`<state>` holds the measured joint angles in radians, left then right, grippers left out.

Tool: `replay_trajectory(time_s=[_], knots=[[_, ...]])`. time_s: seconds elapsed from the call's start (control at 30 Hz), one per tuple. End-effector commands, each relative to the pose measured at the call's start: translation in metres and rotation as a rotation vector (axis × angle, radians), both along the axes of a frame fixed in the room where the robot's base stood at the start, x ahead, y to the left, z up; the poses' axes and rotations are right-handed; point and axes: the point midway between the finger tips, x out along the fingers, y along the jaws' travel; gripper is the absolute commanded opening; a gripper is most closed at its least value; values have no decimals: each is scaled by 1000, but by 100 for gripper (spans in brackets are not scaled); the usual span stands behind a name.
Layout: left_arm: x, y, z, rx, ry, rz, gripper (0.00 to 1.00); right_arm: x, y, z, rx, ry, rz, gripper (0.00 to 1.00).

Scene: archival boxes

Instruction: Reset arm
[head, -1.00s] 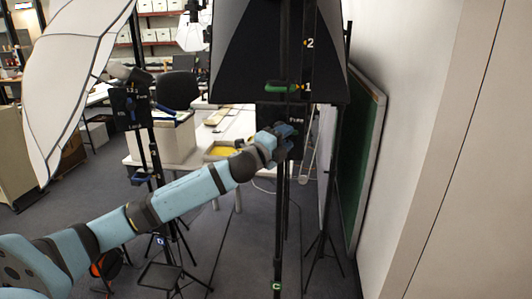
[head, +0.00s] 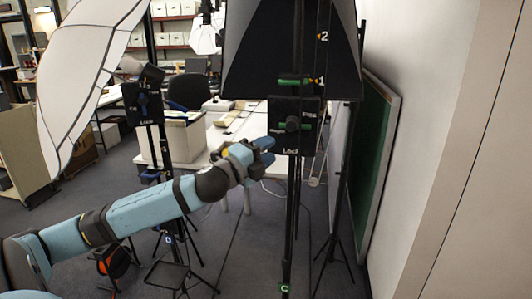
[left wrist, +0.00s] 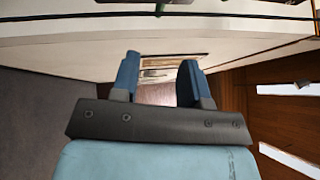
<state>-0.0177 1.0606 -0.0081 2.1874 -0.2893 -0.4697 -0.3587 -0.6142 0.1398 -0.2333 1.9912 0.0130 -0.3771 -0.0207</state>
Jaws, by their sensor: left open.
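My left arm (head: 140,212) reaches in from the lower left in the head view, pale blue with dark joints. My left gripper (head: 265,150) is at its end, just left of the dark control box on a light stand. In the left wrist view its two blue fingers (left wrist: 157,82) stand apart with nothing between them. Behind the fingers is a white surface with a small framed, papery patch (left wrist: 172,65). My right gripper is in neither view.
A black softbox (head: 290,50) on a stand (head: 297,200) rises close to my left gripper. A white umbrella light (head: 95,70) stands at the left. A green board (head: 372,165) leans along the right wall.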

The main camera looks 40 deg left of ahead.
Motion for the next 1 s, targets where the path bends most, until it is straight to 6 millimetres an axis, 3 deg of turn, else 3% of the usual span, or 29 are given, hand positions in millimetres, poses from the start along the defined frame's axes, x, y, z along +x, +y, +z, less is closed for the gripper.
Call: replay_trajectory(time_s=[0.47, 0.57, 0.67, 0.77, 0.87, 1.0], knots=[[0, 0, -1, -3, 2, 0, 41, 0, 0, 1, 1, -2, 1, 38], [0, -2, -18, -44, 34, -4, 41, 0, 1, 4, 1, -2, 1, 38], [-4, -9, -63, -162, 115, -11, 41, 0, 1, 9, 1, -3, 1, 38], [-17, -25, -129, -341, 235, -13, 41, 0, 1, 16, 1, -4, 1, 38], [-41, -51, -198, -545, 363, -5, 41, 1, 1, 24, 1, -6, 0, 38], [-88, -97, -284, -834, 531, 27, 41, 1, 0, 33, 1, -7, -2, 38]])
